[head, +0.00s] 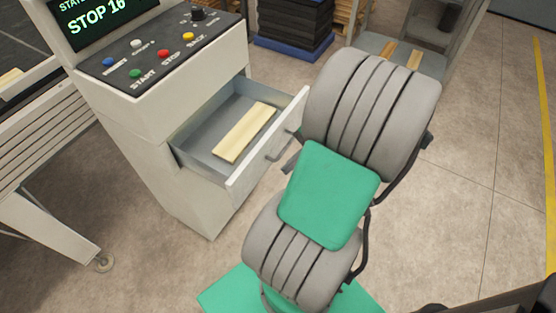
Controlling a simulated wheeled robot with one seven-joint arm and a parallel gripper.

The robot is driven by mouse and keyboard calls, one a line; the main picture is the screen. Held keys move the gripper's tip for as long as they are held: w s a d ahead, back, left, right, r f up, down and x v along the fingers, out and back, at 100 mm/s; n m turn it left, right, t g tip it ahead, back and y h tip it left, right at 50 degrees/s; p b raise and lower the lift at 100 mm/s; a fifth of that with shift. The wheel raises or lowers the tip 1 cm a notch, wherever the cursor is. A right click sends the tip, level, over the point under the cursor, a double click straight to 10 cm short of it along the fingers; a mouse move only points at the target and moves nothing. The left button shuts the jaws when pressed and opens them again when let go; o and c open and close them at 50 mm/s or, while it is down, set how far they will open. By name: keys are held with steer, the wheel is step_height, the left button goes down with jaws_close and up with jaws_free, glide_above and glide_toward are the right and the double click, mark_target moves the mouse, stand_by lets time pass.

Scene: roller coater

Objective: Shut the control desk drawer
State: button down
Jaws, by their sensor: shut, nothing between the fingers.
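The control desk (150,150) is a pale cabinet at the left of the head view, with a sloped button panel on top. Its drawer (190,155) is pulled well out toward the right. The drawer front (243,181) carries a grey bar handle (275,151). A pale wooden strip (245,132) lies flat inside the drawer. My grey and green arm stands in front of the far end of the drawer front and covers part of it. I cannot make out my gripper; a small grey part shows beside the arm near the handle, but what it is is unclear.
The desk's screen (100,15) reads STOP 16. A slatted machine frame (40,130) stands at the left. A dark stack on a blue pallet (292,48) and a grey rack (375,42) stand behind. The concrete floor (480,170) at right is clear.

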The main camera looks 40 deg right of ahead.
steer(key=w+a+f, duration=0.2)
steer(key=w+f, duration=0.1)
steer(key=w+a+f, duration=0.3)
steer(key=shift+w+a+f+p, duration=0.1)
steer(key=shift+w+p, duration=0.05)
steer(key=shift+p, duration=0.25)
